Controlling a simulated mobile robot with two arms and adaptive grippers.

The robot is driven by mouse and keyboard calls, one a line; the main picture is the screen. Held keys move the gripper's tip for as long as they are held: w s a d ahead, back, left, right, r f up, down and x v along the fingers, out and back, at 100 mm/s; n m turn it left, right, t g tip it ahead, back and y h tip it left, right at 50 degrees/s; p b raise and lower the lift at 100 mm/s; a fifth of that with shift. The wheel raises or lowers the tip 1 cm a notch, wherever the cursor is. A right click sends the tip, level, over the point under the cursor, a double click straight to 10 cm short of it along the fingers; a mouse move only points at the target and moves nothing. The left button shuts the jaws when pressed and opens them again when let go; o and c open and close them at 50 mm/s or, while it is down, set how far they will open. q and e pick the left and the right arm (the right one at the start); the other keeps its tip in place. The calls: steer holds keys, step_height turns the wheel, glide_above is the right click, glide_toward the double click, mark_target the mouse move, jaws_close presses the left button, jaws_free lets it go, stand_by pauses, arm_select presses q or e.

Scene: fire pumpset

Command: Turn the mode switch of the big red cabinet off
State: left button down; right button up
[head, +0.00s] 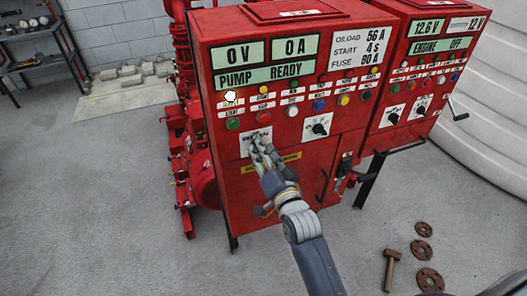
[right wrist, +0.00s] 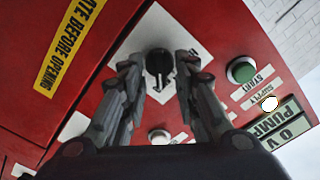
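The big red cabinet (head: 213,130) stands in the middle of the head view, its panel reading "PUMP READY". On a white plate (head: 246,146) at its lower left is the switch that my right gripper (head: 258,146) covers in the head view. In the right wrist view, this black rotary switch (right wrist: 159,64) shows between the two fingertips of my right gripper (right wrist: 158,72). The fingers are apart, one on each side of the knob, with small gaps visible; contact cannot be told. A second black rotary switch (head: 319,125) sits further right on the panel. My left gripper is out of view.
Push buttons, including a green START button (right wrist: 241,70), sit close to the switch. A second red cabinet (head: 400,120) with a crank handle stands at the right. A hammer (head: 391,268) and rusty flanges (head: 424,249) lie on the floor. The floor at left is clear.

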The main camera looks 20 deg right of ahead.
steer(key=shift+c, duration=0.5)
steer(key=c, duration=0.5)
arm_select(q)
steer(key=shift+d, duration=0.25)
arm_select(e)
jaws_close()
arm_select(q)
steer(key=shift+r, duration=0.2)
arm_select(e)
steer(key=shift+n, duration=0.3)
arm_select(q)
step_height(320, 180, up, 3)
steer(key=p, duration=0.3)
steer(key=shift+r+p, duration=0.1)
steer(key=shift+p, duration=0.2)
arm_select(e)
steer(key=n, duration=0.8)
steer(key=shift+a+r, duration=0.1)
steer(key=shift+a, duration=0.05)
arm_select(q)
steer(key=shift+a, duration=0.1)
